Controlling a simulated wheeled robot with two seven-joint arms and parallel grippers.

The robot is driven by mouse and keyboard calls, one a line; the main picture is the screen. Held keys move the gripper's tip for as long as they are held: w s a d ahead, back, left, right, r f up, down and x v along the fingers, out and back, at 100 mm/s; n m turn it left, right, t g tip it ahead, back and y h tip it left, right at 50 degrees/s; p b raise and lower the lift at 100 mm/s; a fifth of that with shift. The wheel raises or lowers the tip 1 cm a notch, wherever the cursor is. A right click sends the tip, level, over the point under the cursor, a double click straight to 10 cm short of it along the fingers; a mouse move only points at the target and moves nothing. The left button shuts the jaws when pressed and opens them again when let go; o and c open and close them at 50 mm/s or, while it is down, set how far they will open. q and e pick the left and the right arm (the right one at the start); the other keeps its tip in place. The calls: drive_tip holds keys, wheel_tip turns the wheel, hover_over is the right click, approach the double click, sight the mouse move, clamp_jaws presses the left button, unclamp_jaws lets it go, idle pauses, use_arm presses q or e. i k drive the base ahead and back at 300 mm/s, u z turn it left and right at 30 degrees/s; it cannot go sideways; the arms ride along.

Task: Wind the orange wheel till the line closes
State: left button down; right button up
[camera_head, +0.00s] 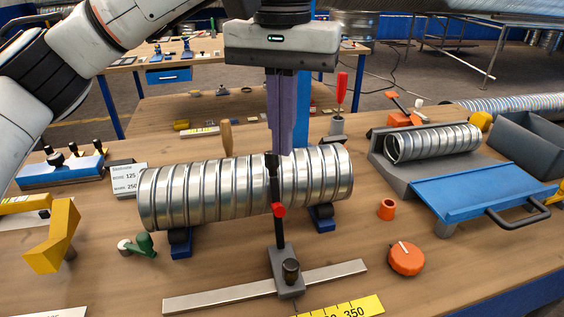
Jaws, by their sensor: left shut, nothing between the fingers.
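The orange wheel (407,259) is a round knob with a white line on its top, on the table at front right. A ribbed silver spiral duct (215,193) lies on blue roller supports (321,218) in the middle. A black post with a red knob (278,210) stands in front of the duct, on a grey slider block on a metal bar (235,289). My left gripper (282,152) points down with its purple fingers shut and empty. Its tips are at the duct's upper edge in the picture, up and left of the wheel. My right gripper is not in view.
A blue hinged-looking plate (483,190) with a dark handle lies at right, by a grey cradle holding a shorter duct (434,143). An orange cup (387,209) stands behind the wheel. A yellow bracket (53,237) and green crank (143,245) are at left.

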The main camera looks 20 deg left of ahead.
sight(407, 259)
drive_tip(key=k, duration=1)
